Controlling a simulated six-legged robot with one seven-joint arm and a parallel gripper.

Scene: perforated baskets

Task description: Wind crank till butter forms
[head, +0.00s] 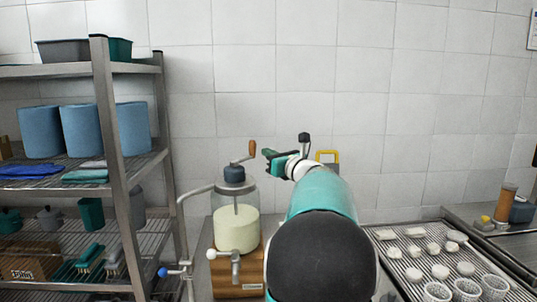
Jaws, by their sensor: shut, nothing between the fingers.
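The butter churn (237,222) is a clear jar with a dark lid, standing on a wooden block in the head view. Pale cream-coloured contents fill its lower part, and a thin rod runs down inside. The crank (242,160) rises from the lid, with an upright brown handle at its right end. My gripper (268,155) is just right of the crank handle, at about the same height, shut and empty. It looks apart from the handle, though depth is hard to judge. My arm hides the area right of the churn.
A metal shelf (104,130) with blue rolls, cloths and brushes stands at left. A pipe with a blue-ended valve (178,271) runs beside the churn. At right, a slatted draining surface (408,262) carries white lumps and perforated baskets (466,288). The tiled wall is behind.

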